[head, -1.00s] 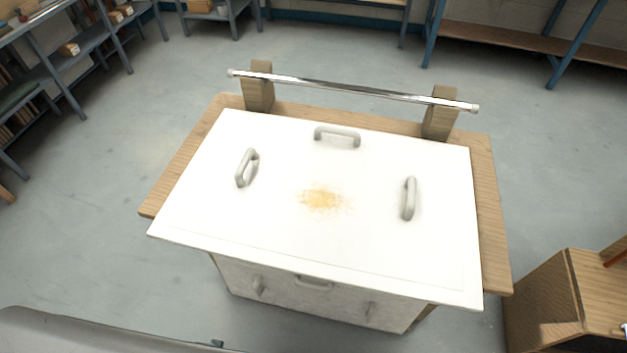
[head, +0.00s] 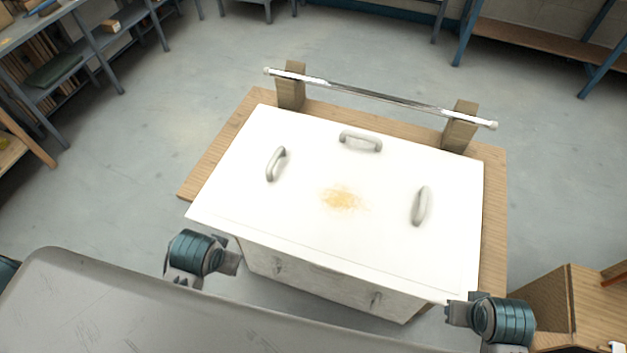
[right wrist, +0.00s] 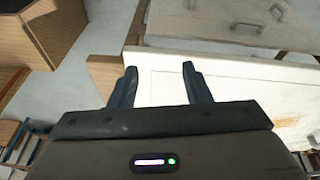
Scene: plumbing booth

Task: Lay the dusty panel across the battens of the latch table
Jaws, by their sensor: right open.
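The dusty panel (head: 300,220) is a white sheet with three grey handles and a yellow dust patch near its middle. It lies above a wooden tabletop (head: 222,160), which shows along its left, back and right sides. I cannot make out battens beneath it. My left gripper (head: 236,262) is just off the panel's front left corner; its fingers are too small to read. My right gripper (head: 452,313) is by the front right corner. In the right wrist view it is open (right wrist: 159,66), with a white surface beyond the fingers and nothing clearly held.
A shiny rail (head: 380,97) runs behind the panel on two wooden blocks (head: 291,86). A pale front face with handles (head: 330,285) stands under the panel's front edge. A wooden cabinet (head: 545,305) is at the lower right. Shelves (head: 75,60) line the left; grey floor is clear between.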

